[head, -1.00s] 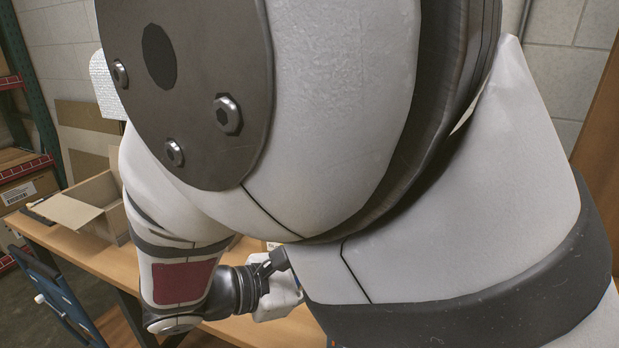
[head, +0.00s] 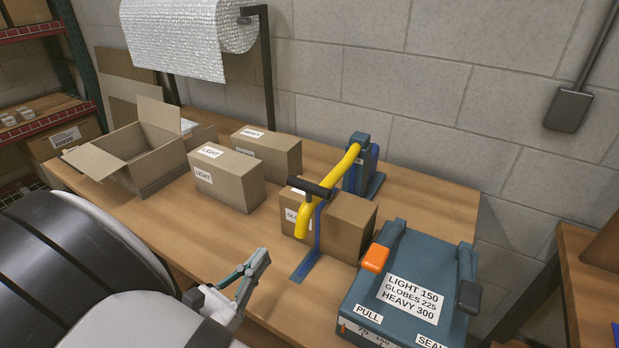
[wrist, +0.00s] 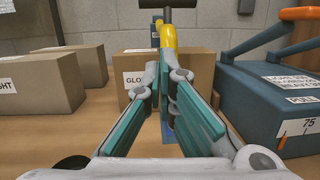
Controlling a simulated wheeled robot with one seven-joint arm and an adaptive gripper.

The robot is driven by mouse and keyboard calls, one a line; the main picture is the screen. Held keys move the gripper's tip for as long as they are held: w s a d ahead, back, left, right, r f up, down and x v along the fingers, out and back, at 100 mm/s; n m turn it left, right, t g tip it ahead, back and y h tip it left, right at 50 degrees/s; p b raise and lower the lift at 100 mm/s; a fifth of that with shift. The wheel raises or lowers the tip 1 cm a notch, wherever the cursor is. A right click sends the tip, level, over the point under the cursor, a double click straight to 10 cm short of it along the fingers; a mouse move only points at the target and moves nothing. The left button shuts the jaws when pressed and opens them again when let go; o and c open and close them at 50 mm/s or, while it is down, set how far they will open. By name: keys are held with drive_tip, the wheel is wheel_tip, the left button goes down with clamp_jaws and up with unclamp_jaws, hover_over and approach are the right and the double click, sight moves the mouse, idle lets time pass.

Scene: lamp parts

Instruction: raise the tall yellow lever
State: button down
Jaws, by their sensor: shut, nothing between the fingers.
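The tall yellow lever (head: 347,166) is a curved yellow arm running from the top of a dark blue post (head: 360,174) forward and down over a cardboard box. It carries a black crossbar handle (head: 311,188). In the wrist view the yellow lever (wrist: 168,38) stands straight ahead beyond the fingertips, its black handle at the top edge. My gripper (head: 262,262) is shut and empty, above the table in front of the box and left of the lever; it also shows in the wrist view (wrist: 164,82). It appears apart from the lever.
The box labelled GLO (head: 345,228) stands under the lever, with a blue strip (head: 310,258) before it. Right is a blue machine (head: 410,265) with an orange handle (head: 375,258).

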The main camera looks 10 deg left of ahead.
drive_tip(key=shift+s+a+f+n+t+y, duration=0.1)
drive_tip(key=shift+a+f+n+t+y, duration=0.25)
drive_tip(key=shift+a+n+y, duration=0.2)
drive_tip(key=r+p+x, duration=0.2)
drive_tip(key=x, duration=1)
drive_tip(key=shift+r, duration=0.45)
drive_tip(key=shift+r, duration=0.1)
